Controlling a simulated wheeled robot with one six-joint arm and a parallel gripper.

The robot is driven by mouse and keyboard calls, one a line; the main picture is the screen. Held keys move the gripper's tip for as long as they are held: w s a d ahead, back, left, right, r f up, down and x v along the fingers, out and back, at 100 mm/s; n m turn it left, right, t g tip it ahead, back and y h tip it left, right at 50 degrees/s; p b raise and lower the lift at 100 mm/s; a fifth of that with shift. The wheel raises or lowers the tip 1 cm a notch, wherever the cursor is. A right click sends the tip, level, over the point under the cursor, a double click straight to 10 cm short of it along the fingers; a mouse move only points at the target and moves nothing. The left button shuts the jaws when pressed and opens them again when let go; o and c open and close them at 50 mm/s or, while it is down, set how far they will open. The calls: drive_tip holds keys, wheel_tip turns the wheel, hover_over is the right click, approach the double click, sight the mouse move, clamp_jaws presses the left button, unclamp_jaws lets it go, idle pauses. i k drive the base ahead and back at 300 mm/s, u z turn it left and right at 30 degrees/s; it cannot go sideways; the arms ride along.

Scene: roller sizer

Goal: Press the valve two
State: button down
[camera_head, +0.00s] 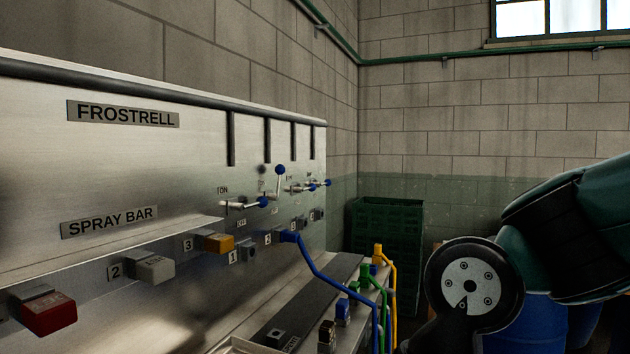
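A brushed metal panel marked FROSTRELL (123,114) and SPRAY BAR (109,222) fills the left. A label "2" (115,271) is beside a light grey block-shaped control (154,268). Farther along, another small label "2" (268,238) is beside the blue end of a bent blue pipe (320,272). I cannot tell from the labels which "2" is valve two. My gripper is not in view; only my dark green arm links show at the lower right, apart from the panel.
Nearby controls are a red block (49,315), a yellow block (218,243) by "3", and a small grey block (249,251) by "1". Levers with blue knobs (263,201) stick out above. Green and yellow pipes (391,290) and green crates (386,230) stand beyond.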

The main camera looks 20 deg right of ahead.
sight(280, 169)
drive_tip(key=z, duration=1)
drive_tip(key=i, duration=1.1)
drive_tip(key=u, duration=1.4)
